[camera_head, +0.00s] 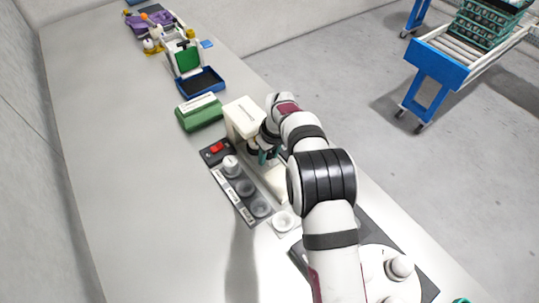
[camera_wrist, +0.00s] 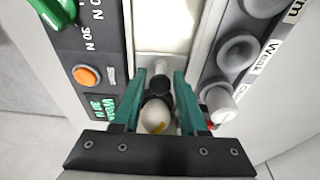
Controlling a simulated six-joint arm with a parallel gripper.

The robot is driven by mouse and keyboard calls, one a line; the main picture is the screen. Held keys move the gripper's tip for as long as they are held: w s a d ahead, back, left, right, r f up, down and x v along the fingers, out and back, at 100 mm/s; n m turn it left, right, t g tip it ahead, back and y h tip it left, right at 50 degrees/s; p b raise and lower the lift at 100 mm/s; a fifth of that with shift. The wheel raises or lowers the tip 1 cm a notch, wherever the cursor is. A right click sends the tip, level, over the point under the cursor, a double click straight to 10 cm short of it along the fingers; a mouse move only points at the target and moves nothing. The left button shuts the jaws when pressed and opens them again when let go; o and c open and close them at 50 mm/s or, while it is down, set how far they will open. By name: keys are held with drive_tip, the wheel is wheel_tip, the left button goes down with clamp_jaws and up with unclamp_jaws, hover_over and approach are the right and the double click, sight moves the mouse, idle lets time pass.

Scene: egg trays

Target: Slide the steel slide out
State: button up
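In the wrist view, a pale steel-looking slide (camera_wrist: 147,62) lies in the channel of a cream machine, with a small grey knob (camera_wrist: 161,69) standing at its near end. The cream machine (camera_head: 243,115) also shows in the head view. My gripper (camera_wrist: 160,76) has two teal fingers, apart on either side of the knob, with visible gaps. A white egg (camera_wrist: 154,119) with a yellow mark sits nearer the palm, between the fingers, in front of a black round cup. In the head view my arm hides most of the slide and the fingers.
A green block (camera_head: 199,114) and blue tray (camera_head: 202,82) stand behind. The table's left side is clear.

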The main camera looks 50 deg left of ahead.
clamp_jaws()
drive_tip(key=shift+d, duration=4.3)
drive_tip(key=shift+o, duration=1.6)
unclamp_jaws()
drive_tip(key=shift+d, duration=0.1)
wheel_tip(320, 180, up, 6)
wheel_tip(320, 180, up, 8)
drive_tip(key=shift+r, duration=0.1)
